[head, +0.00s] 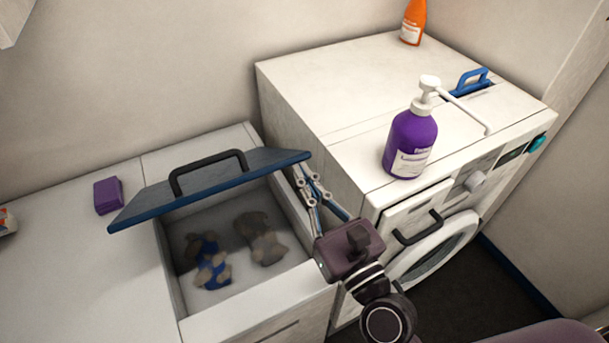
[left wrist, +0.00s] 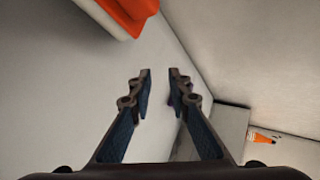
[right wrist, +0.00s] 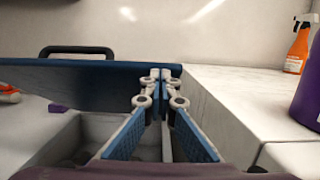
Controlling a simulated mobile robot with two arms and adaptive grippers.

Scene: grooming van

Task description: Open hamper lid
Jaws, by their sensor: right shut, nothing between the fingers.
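The hamper lid (head: 225,178) is a blue panel with a black handle (head: 207,168). It is raised and tilted over the hamper (head: 170,265), leaving the front opening uncovered. Dark and blue-and-tan cloths lie inside. My right gripper (head: 299,173) is shut and empty at the lid's right end, by the hamper's right wall. In the right wrist view its closed fingertips (right wrist: 161,76) overlap the right end of the lid (right wrist: 90,85); I cannot tell whether they touch. My left gripper (left wrist: 160,72) is open and empty in the left wrist view, outside the head view.
A white washer cabinet (head: 330,90) stands right of the hamper. It carries a purple pump bottle (head: 408,145) near its front edge and an orange bottle (head: 413,22) at the back. A purple block (head: 108,195) lies on the counter to the left. Orange-and-white items appear near my left gripper.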

